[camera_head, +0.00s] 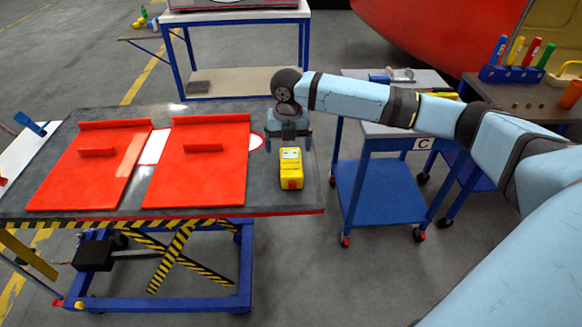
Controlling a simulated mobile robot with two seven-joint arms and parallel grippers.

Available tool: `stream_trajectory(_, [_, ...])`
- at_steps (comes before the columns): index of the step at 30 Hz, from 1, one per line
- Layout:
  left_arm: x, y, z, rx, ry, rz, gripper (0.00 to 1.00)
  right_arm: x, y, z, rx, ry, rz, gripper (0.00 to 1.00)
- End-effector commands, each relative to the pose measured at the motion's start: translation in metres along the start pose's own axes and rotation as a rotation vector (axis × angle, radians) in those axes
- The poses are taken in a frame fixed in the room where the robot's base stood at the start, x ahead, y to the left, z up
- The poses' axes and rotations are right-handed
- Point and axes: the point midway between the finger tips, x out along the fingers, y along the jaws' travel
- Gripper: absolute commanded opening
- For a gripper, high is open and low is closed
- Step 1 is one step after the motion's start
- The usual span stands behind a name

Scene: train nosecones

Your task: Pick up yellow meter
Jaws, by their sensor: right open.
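The yellow meter (291,169) stands near the right end of the dark lift table (262,196). It is a small yellow box with a pale top face and a red patch on its front. My right gripper (289,147) is open, just behind and above the meter, with its fingers pointing down. I cannot tell whether the fingers touch the meter. My left gripper is not in view.
Two red panels (200,165) with raised handles lie left of the meter. A blue cart (378,190) marked C stands right of the table. Screwdrivers (515,50) stand in a rack at the far right. A blue-framed bench (235,80) is behind.

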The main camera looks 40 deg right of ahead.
Motion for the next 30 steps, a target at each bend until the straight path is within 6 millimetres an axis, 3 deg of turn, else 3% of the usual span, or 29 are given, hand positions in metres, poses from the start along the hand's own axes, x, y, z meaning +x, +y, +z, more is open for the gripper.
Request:
stream_trajectory(3, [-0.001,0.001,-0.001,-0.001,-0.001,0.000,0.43,0.022,0.000,0.000,0.001,0.001,-0.002,0.94])
stream_trajectory(11, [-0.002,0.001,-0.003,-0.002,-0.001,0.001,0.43,0.042,-0.001,0.000,0.001,-0.001,0.000,0.94])
stream_trajectory(21, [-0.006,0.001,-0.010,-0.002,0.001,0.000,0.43,0.086,-0.008,0.002,0.001,-0.001,0.000,0.94])
stream_trajectory(29, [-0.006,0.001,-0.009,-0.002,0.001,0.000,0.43,0.090,-0.008,0.002,0.000,-0.003,0.001,0.94])
stream_trajectory(30, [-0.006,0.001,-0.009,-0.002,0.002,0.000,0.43,0.090,-0.008,0.002,0.000,-0.003,0.001,0.89])
